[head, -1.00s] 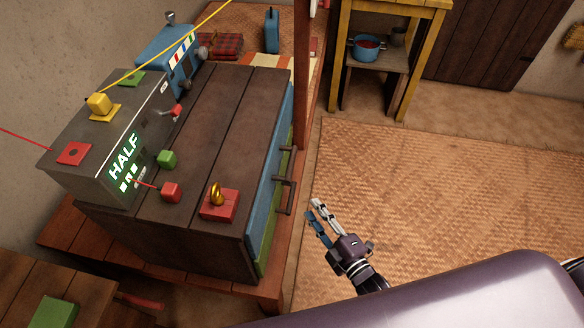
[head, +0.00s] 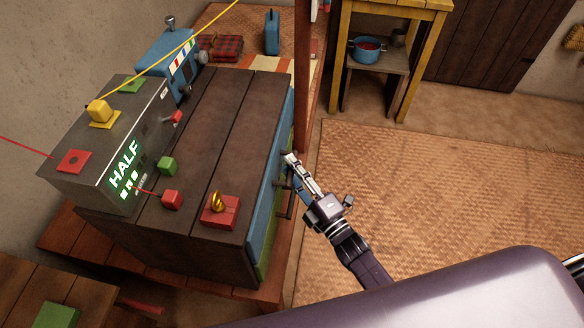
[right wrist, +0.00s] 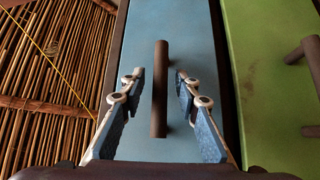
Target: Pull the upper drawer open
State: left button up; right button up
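The chest's upper drawer has a blue front (head: 262,212), and it looks shut. In the right wrist view the blue front (right wrist: 200,40) fills the middle, with a dark bar handle (right wrist: 160,90) on it. My right gripper (right wrist: 160,78) is open, with one finger on each side of the handle and gaps between. In the head view my right gripper (head: 290,162) is at the drawer front and partly hides the handles there. My left gripper is in neither view.
A green drawer front (right wrist: 265,60) with its own handle (right wrist: 312,65) lies beside the blue one. On the chest top (head: 185,225) stand a grey box (head: 70,185) reading HALF and a red block with a gold ring (head: 220,214). The woven mat (head: 440,200) is clear.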

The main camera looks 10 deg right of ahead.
grip_shut()
jog(key=shift+d+f, duration=0.1)
jog(key=shift+d, duration=0.05)
jog(key=s+d, duration=0.4)
jog(key=d, duration=0.5)
jog(key=s+d, duration=0.4)
jog(key=d, duration=0.6)
jog(key=shift+s+d, duration=0.15)
jog(key=shift+d, duration=0.1)
grip_release()
jog(key=v, duration=1.2)
